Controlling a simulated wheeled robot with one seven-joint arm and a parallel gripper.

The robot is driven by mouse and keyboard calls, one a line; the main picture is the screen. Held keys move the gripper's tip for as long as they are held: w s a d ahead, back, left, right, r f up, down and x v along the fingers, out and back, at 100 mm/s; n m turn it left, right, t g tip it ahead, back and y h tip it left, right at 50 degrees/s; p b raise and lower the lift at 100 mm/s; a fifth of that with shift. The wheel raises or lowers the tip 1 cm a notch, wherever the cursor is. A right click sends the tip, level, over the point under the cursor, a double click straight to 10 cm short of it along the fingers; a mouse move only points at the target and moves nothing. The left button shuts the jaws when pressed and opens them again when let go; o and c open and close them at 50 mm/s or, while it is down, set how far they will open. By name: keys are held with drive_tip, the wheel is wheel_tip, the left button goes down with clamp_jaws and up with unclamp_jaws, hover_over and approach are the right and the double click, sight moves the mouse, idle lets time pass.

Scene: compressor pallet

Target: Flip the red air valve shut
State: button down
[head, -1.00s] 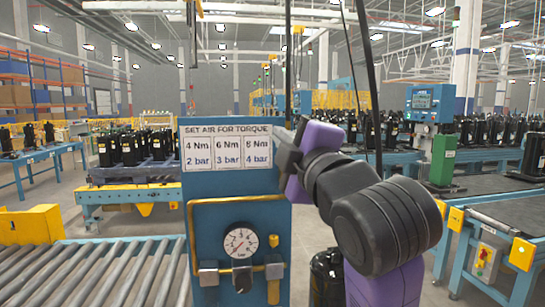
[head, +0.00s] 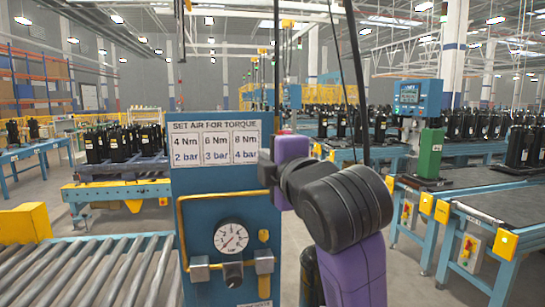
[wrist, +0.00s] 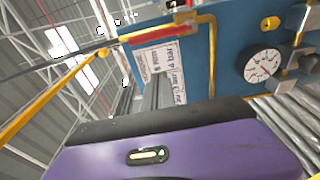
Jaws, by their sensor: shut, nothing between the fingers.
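The red handle of the air valve (wrist: 160,36) shows in the wrist view, at the edge of the blue air panel (wrist: 228,40). In the head view I cannot see the handle; my arm covers the panel's right edge. The panel (head: 205,212) stands upright at centre with a round white gauge (head: 231,237).
A sign (head: 216,142) pairs torque with air pressure on the panel. A yellow pipe (head: 181,235) runs around the gauge. A roller conveyor (head: 95,270) lies at left, with a yellow block (head: 25,223). Blue benches with black compressors stand behind and right. Floor shows right of the panel.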

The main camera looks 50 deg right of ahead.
drive_tip(key=w+d+p, duration=0.2)
drive_tip(key=w+d, duration=0.1)
drive_tip(key=d, duration=0.3)
drive_tip(key=shift+w, duration=0.15)
